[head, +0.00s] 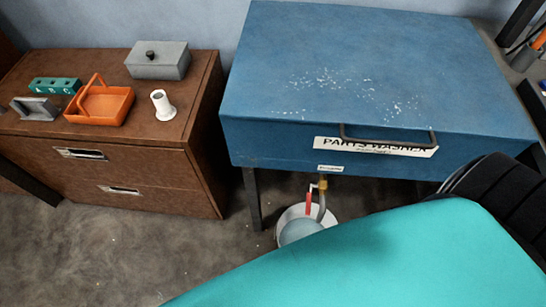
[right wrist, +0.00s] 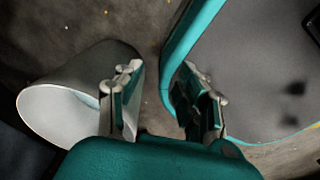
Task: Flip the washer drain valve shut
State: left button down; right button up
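The blue parts washer (head: 350,70) stands at the back right in the head view. Below its front edge hangs the drain valve, with a brass body (head: 323,184) and a red handle (head: 309,203) pointing down, roughly alongside the outlet pipe. A white bucket (head: 290,214) stands on the floor beneath, partly hidden by a teal part in front. My right gripper (right wrist: 160,85) shows in the right wrist view with its fingers apart and nothing between them. The valve cannot be made out there. My left gripper is not in view.
A brown drawer cabinet (head: 120,165) stands left of the washer, with an orange basket (head: 100,106), grey box (head: 158,65) and white spool (head: 162,104) on top. A washer leg (head: 252,198) is left of the valve. Floor (head: 110,250) in front of the cabinet is clear.

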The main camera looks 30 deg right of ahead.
aim_at(309, 193)
jog(key=i+j+z, duration=0.1)
jog(key=j+z, duration=0.15)
jog(key=z, duration=0.2)
jog(key=j+z, duration=0.25)
jog(key=z, duration=0.2)
jog(key=j+z, duration=0.25)
jog(key=z, duration=0.6)
